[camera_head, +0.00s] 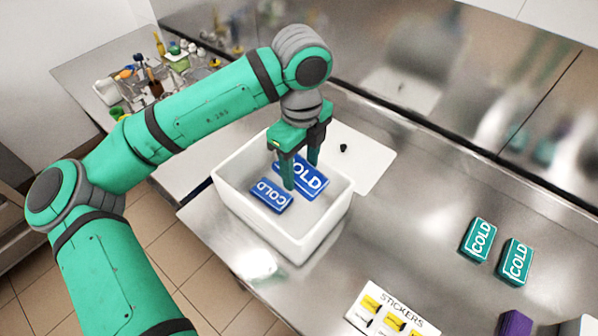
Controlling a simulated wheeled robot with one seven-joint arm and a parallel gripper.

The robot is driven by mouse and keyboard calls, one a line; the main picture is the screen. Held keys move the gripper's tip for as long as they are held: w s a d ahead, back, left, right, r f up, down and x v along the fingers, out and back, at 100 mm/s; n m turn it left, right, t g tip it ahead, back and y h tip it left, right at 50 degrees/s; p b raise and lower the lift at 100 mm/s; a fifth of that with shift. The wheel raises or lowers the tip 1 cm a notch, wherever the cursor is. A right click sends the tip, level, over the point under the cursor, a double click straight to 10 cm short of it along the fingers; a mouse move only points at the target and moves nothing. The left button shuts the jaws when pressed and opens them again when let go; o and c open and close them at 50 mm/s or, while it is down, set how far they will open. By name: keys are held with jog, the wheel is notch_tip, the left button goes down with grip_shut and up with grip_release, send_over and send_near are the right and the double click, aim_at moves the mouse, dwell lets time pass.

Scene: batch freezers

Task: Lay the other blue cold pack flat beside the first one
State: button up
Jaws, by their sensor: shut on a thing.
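A white open box (238,207) stands on the steel counter. One blue cold pack (270,196), marked COLD, lies in it at the left. My gripper (301,174) points down into the box and is shut on the other blue cold pack (314,182). This held pack is just right of and behind the first one and looks larger in the picture. My fingers hide part of it. I cannot tell whether it touches the box floor or the first pack.
Two teal cold packs (479,240) (516,261) lie on the counter at the right. A sticker sheet (388,312) and a purple item (515,323) are at the front. A white board (366,158) lies behind the box. Bottles and other small items (155,75) crowd the far left.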

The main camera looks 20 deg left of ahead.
jog(key=shift+f+g+h, duration=0.25)
jog(key=shift+f+h, duration=0.35)
jog(key=shift+f, duration=3.3)
jog(key=shift+f+g+h, duration=0.25)
jog(key=shift+f+h, duration=0.35)
jog(key=shift+f, duration=3.3)
jog(key=o, duration=1.1)
jog(key=shift+o, duration=1.3)
jog(key=shift+w, duration=0.15)
jog(key=o, duration=0.5)
jog(key=shift+a, duration=0.15)
jog(key=shift+o, duration=0.2)
jog(key=shift+d, duration=0.3)
jog(key=shift+s+d+r+v, duration=0.25)
jog(key=shift+d+v, duration=0.35)
jog(key=shift+v, duration=2.15)
jog(key=shift+s+d+r+v, duration=0.1)
jog(key=shift+s+d+v, duration=0.35)
jog(key=shift+v, duration=2.35)
jog(key=shift+s+d+r+v, duration=0.15)
jog(key=shift+d+v, duration=0.55)
jog(key=shift+v, duration=2.05)
